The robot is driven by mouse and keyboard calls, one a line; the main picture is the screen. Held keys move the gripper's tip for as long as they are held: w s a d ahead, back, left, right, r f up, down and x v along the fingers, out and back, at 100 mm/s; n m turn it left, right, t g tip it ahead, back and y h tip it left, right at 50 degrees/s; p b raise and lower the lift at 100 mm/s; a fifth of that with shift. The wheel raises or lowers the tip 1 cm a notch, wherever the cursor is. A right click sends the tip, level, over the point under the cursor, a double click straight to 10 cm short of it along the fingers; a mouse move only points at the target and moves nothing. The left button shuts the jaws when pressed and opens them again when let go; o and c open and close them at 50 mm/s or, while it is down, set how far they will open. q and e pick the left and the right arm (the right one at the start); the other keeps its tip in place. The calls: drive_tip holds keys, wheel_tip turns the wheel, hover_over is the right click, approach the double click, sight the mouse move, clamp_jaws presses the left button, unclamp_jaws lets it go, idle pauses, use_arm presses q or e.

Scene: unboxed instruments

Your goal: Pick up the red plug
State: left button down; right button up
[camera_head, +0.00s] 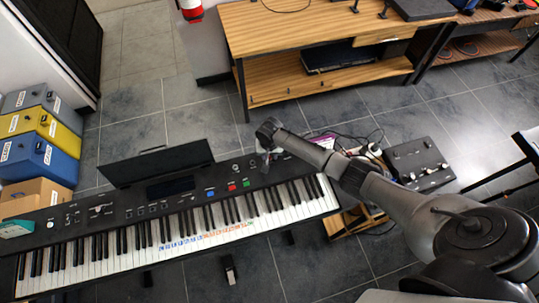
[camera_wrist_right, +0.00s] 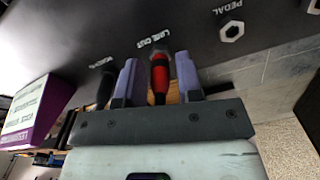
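The red plug (camera_wrist_right: 159,78) shows in the right wrist view, with a black tip end at the LINE OUT label on a dark panel (camera_wrist_right: 215,18). My right gripper (camera_wrist_right: 156,74) is open, with one finger on each side of the red plug and a visible gap to each. In the head view my right gripper (camera_head: 266,158) is small and dark at the back right of the keyboard (camera_head: 130,222), and the red plug cannot be made out there. My left gripper is not in view.
A black plug (camera_wrist_right: 105,89) sits just left of the left finger in the wrist view. A purple and white box (camera_wrist_right: 36,112) stands further left. A black control box (camera_head: 418,163) lies right of my right arm. A wooden bench (camera_head: 300,35) stands behind.

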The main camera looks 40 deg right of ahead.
clamp_jaws()
drive_tip(key=shift+r, duration=0.1)
